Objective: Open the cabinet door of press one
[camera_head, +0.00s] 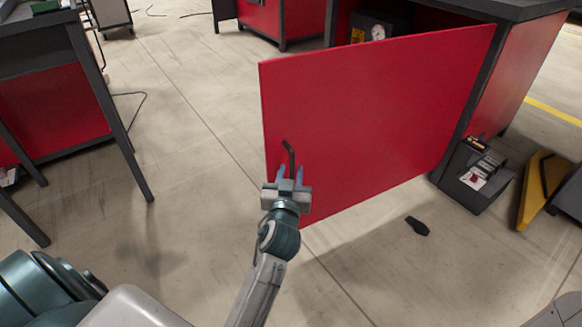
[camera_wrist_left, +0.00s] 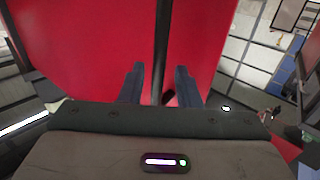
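The red cabinet door (camera_head: 375,115) stands swung out from the dark-framed cabinet (camera_head: 500,90), hinged at its right edge. Part of the cabinet's inside shows above the door. A dark bar handle (camera_head: 290,158) is on the door near its free left edge. My left gripper (camera_head: 289,175) is at the handle. In the left wrist view the two fingers (camera_wrist_left: 160,84) stand apart, with the handle (camera_wrist_left: 163,45) between them and gaps on both sides. The fingers are open around the handle, not clamped. My right gripper is not in view.
A box with a gauge (camera_head: 372,30) shows behind the door's top edge. A dark box (camera_head: 472,180) stands on the floor by the cabinet's right side. A small black object (camera_head: 417,225) lies on the floor. A red bench (camera_head: 55,115) is at left. Floor between is clear.

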